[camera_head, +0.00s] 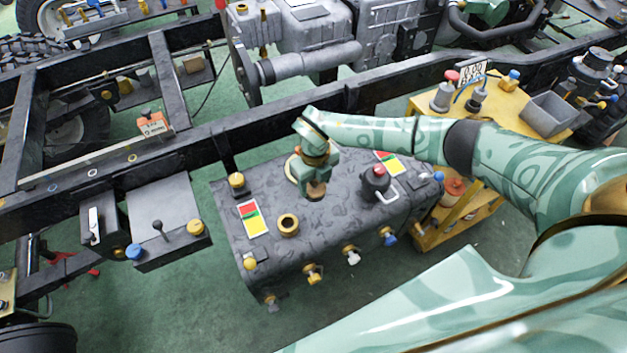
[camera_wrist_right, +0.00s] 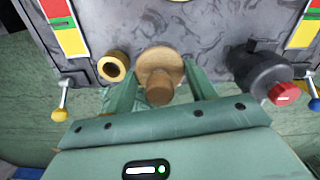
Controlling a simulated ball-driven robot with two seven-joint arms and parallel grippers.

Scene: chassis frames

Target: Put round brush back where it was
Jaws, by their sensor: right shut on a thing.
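The round brush (camera_wrist_right: 160,66) shows in the right wrist view as a wooden disc with a short rounded handle. My right gripper (camera_head: 315,178) is shut on it, with one green finger on each side of the handle. In the head view the brown handle (camera_head: 316,190) shows just below the fingers, over the top of the dark grey tank (camera_head: 330,225). I cannot tell whether the brush touches the tank. Any bristles are hidden. My left gripper is not in view.
On the tank are a brass-coloured ring (camera_head: 288,225), a black knob with a red top (camera_head: 376,180) and coloured labels. A yellow cart (camera_head: 510,105) with a grey bin (camera_head: 548,114) stands right. A dark chassis rail (camera_head: 270,118) runs behind the tank. Bare tank surface lies around the ring.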

